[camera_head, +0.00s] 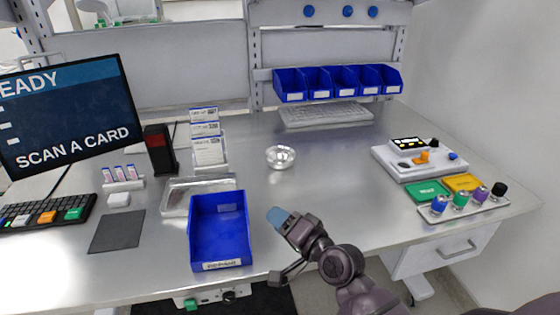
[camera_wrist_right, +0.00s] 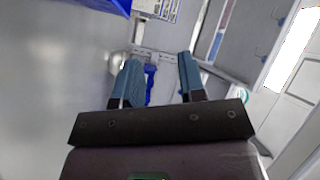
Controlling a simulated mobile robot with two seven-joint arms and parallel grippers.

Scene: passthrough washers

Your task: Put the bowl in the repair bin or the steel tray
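My left gripper is not in view.
A card rack (camera_head: 208,150) stands behind the tray. A monitor (camera_head: 70,110) and keyboard are at left. A control box (camera_head: 420,160) and several coloured knobs are at right. Blue bins (camera_head: 337,82) hang at the back. The bench around the bowl is clear.

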